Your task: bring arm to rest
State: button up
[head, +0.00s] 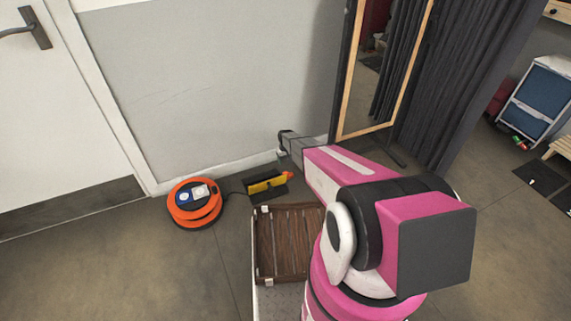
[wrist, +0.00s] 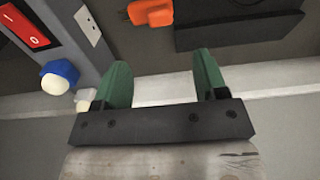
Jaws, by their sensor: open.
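My pink, white and black arm (head: 340,180) reaches out toward the grey wall in the head view, ending in a dark wrist part near the wall's foot. In the wrist view my gripper (wrist: 163,72) has two green fingers standing wide apart on a dark bar. The gap between them is empty, with only the pale skirting strip and floor behind it. The fingertips cannot be made out clearly in the head view.
An orange cable reel (head: 194,206) and a black piece with a yellow tool (head: 267,184) lie on the floor by the wall. A brown slatted tray (head: 268,240) sits beside my arm. A wood-framed mirror (head: 352,88) and dark curtain (head: 470,70) stand right. Floor at left is clear.

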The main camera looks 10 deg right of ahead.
jog(key=s+d+r+m, duration=0.1)
jog(key=s+d+r, duration=0.2)
jog(key=s+r, duration=1.4)
jog(key=s+d+r+m, duration=0.2)
jog(key=s+d+r, duration=0.2)
jog(key=s+r, duration=1.4)
notch_tip(320, 180, up, 5)
jog(key=shift+f+m, duration=0.1)
jog(key=shift+m, duration=0.2)
